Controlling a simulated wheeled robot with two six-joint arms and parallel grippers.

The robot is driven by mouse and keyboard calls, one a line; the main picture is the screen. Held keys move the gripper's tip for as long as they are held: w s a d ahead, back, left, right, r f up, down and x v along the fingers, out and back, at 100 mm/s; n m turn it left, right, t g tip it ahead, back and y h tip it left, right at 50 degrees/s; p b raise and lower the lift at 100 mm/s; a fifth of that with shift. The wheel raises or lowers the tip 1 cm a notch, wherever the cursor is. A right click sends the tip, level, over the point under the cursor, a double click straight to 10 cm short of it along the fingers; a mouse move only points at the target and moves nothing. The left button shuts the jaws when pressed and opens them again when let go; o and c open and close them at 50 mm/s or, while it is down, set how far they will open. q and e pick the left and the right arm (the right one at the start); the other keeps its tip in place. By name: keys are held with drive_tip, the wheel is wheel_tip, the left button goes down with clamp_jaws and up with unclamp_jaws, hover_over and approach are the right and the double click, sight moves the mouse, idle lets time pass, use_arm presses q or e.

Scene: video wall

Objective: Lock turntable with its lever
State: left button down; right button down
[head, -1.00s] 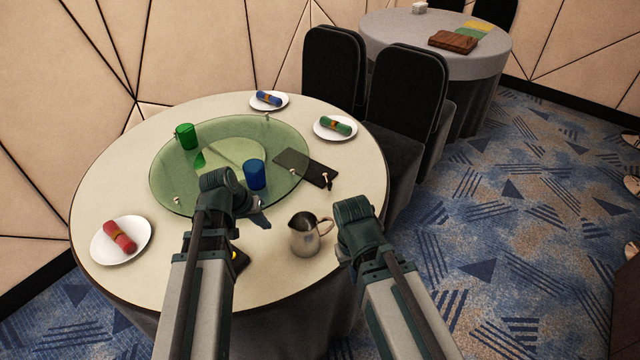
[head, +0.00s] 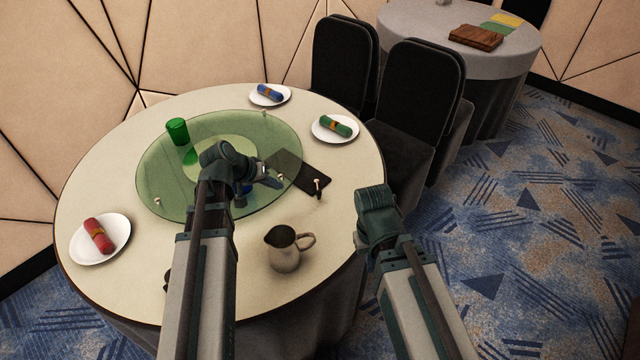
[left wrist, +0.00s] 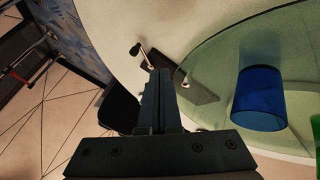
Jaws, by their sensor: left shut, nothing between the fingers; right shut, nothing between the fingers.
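The turntable (head: 160,185) is a round green glass disc on the round table.
A green cup (head: 178,131) and a blue cup (left wrist: 260,98) stand on the glass. A dark flat panel (head: 312,180) lies by the rim. A metal jug (head: 284,252) stands between my arms. Plates with rolled napkins (head: 100,237) sit around the edge. Chairs (head: 425,90) stand behind right.

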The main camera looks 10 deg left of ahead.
use_arm(q)
drive_tip(key=shift+w+d, duration=0.15)
drive_tip(key=shift+w, duration=0.05)
drive_tip(key=b, duration=0.9)
approach(318, 187)
drive_tip(key=f, duration=0.1)
drive_tip(key=s+a+f, duration=0.2)
drive_tip(key=f, duration=0.1)
drive_tip(key=shift+s+a+f, duration=0.1)
drive_tip(key=shift+a+f, duration=0.05)
drive_tip(key=shift+a, duration=0.05)
drive_tip(key=shift+d+r+p, duration=0.2)
drive_tip(key=shift+d+p, duration=0.25)
drive_tip(key=shift+d, duration=0.7)
drive_tip(key=shift+w+d, duration=0.35)
drive_tip(key=shift+d, duration=0.5)
